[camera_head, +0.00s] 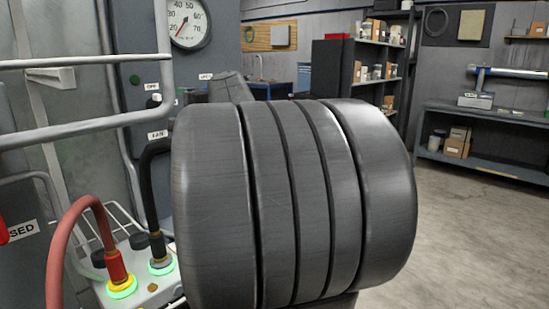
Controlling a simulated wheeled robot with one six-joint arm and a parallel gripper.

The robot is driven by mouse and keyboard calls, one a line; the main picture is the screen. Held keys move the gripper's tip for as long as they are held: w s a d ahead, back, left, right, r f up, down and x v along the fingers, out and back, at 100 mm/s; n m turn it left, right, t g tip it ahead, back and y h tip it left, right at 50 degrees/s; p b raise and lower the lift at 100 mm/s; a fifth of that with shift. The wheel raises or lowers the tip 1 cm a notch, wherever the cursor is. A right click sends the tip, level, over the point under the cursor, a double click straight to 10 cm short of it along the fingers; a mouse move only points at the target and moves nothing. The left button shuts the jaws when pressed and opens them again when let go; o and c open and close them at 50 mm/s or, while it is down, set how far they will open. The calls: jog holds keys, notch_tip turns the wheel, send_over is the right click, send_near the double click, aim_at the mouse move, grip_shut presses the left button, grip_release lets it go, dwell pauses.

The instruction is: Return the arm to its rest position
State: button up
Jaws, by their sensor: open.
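A large dark grey ribbed cylinder (290,200), which looks like a link of my own arm, fills the middle of the head view close to the camera. A smaller grey part (230,88) shows just behind its top left. My gripper is not in view, so I cannot see its jaws or anything near them. The cylinder hides much of the booth panel and the floor behind it.
At left, a red hose (68,240) and a black hose (150,195) run to fittings with green-lit rings on a light box (150,292). Pale rails (85,130) cross there, below a gauge (188,22). Shelves (385,75) and a workbench (490,120) stand behind. Floor (460,240) at right is clear.

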aim_at(158, 105)
jog(key=x, duration=0.3)
jog(key=p+x, duration=0.1)
jog(key=x, duration=0.3)
jog(key=p+x, duration=0.1)
jog(key=x, duration=0.2)
jog(key=shift+w+a+r, duration=0.25)
jog(key=shift+a, duration=0.1)
jog(key=shift+d+r+m+p, duration=0.15)
jog(key=shift+m+p, duration=1.45)
jog(key=shift+p, duration=0.1)
jog(key=m+p, duration=0.5)
jog(key=p, duration=0.1)
jog(key=shift+m+p, duration=0.3)
jog(key=shift+p, duration=0.1)
jog(key=m+p, duration=0.3)
jog(key=p, duration=0.2)
jog(key=shift+w+d+m, duration=0.1)
jog(key=shift+m, duration=0.2)
jog(key=m+p, duration=0.3)
jog(key=p, duration=0.3)
jog(key=shift+w+m, duration=0.1)
jog(key=shift+m, duration=0.2)
jog(key=shift+m+p, duration=0.7)
jog(key=shift+p, duration=0.55)
jog(key=shift+f, duration=0.25)
